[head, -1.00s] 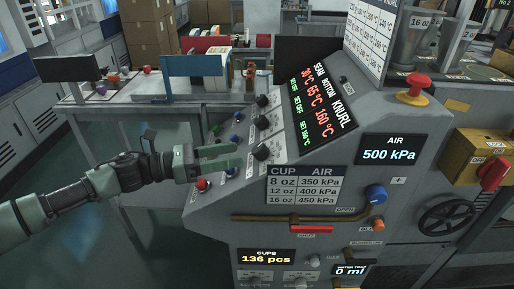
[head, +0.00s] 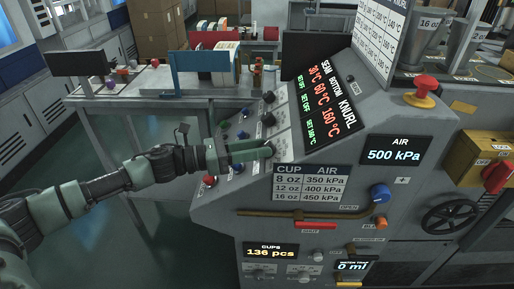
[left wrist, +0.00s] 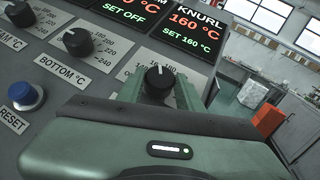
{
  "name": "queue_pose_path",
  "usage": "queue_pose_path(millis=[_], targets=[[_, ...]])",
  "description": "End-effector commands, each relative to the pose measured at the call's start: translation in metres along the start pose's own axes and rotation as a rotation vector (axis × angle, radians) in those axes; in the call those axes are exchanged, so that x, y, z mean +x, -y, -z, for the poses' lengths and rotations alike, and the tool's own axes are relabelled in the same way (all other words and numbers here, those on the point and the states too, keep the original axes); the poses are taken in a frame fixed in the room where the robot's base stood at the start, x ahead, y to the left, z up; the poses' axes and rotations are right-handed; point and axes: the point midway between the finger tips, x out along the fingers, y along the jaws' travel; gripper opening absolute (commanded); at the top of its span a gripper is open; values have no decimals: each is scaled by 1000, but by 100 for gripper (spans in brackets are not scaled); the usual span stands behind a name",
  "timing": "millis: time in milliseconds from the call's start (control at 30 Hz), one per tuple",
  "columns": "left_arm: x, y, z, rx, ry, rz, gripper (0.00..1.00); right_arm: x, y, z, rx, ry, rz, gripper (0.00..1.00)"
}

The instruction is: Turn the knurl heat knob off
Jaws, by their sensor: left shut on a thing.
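The knurl heat knob (left wrist: 159,82) is a black round knob with a white pointer line on the machine's sloped panel. In the left wrist view it sits between my finger pads, with its pointer roughly upward on the dial. My left gripper (head: 262,151) is shut on this knob, and its fingers partly hide it in the head view. The display (head: 324,102) reads 160 °C in red under KNURL. In the left wrist view, the knurl display (left wrist: 191,27) reads 160 °C and SET 160 °C. My right gripper is not in view.
The bottom knob (left wrist: 78,41) and seam knob (left wrist: 19,13) sit beside the held knob. A blue reset button (left wrist: 26,96) is close by. A red emergency button (head: 424,84) and blue air knob (head: 380,193) are further right. A table (head: 150,104) stands behind.

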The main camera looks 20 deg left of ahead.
Motion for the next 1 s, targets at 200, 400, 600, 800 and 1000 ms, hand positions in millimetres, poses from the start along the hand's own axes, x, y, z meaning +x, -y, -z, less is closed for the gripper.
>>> queue_pose_path(millis=[200, 400, 600, 800, 1000], targets=[[0, 1, -1, -16, 0, -25, 0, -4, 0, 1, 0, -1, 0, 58], [0, 4, -3, -72, -1, -104, 0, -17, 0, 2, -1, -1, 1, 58], [1, 8, -7, -165, -1, -240, 0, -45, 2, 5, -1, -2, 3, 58], [2, 13, -12, -271, -1, -396, 0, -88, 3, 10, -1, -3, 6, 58], [4, 16, -14, -375, -1, -552, 0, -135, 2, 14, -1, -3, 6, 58]])
